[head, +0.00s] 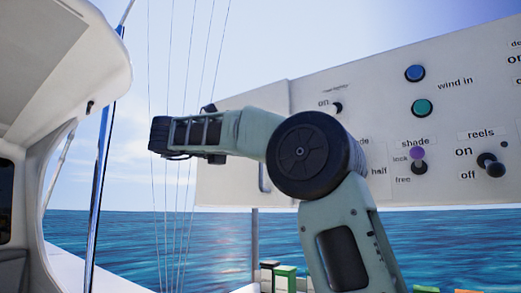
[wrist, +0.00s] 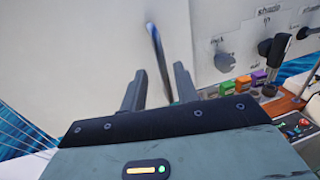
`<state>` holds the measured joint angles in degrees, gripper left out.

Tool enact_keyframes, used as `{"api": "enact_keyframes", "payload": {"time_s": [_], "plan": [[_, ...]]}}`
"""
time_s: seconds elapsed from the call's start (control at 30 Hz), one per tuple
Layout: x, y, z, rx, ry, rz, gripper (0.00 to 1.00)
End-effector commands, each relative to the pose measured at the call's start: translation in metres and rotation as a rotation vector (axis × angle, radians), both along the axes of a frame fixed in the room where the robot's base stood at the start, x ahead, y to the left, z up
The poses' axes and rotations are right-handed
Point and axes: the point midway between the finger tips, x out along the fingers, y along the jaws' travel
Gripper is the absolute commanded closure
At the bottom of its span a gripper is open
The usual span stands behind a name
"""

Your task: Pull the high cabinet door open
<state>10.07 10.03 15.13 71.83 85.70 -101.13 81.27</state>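The high cabinet door (head: 228,190) is a plain white panel at the left end of the white control wall in the head view. Its bar handle (head: 262,178) shows partly behind my arm. In the wrist view the door (wrist: 75,55) fills the left and middle, and the grey handle (wrist: 156,48) stands out from it. My gripper (wrist: 160,72) is open, one dark finger on each side of the handle's lower part. I cannot tell whether either finger touches it. The fingers are not clearly visible in the head view. I see no clear gap at the door's edge.
Right of the door, the control wall (head: 375,95) carries buttons, knobs and switches, including a purple-topped shade lever (head: 418,155). Several coloured blocks (wrist: 243,82) lie low at the right. Rigging lines and open sea are at the left.

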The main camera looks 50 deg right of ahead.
Motion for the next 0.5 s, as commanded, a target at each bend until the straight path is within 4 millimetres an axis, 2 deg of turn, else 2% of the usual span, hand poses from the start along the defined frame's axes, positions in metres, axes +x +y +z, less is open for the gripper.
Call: {"api": "enact_keyframes", "payload": {"time_s": [0.03,0.2,0.33,0.5], "plan": [[-0.003,-0.012,0.005,-0.001,0.001,-0.005,0.7],[-0.006,-0.042,0.004,0.0,0.002,-0.004,0.7],[-0.008,-0.059,0.003,-0.001,0.001,-0.002,0.7],[-0.008,-0.069,0.001,-0.001,0.0,0.0,0.7]]}}
